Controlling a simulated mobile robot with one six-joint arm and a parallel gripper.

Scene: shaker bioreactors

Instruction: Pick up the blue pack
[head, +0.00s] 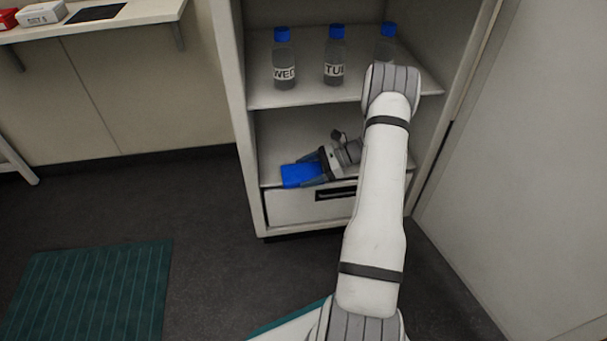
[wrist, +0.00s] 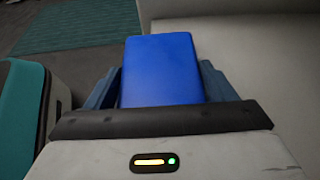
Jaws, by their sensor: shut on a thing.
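The blue pack (head: 301,175) is a flat blue block in the lower compartment of the shelf unit, above the drawer front. My gripper (head: 311,170) reaches into that compartment from the right and is shut on the pack. In the wrist view the blue pack (wrist: 161,70) sits between the two blue-grey fingers of my gripper (wrist: 160,88), one on each side. The fingers partly hide the pack's sides. I cannot tell whether the pack touches the shelf board.
The shelf unit (head: 240,120) has a side wall left of the pack and an upper board (head: 300,97) above my gripper. Several blue-capped bottles (head: 284,62) stand on that board. A counter (head: 120,14) is at the upper left. A green mat (head: 90,290) lies on open floor.

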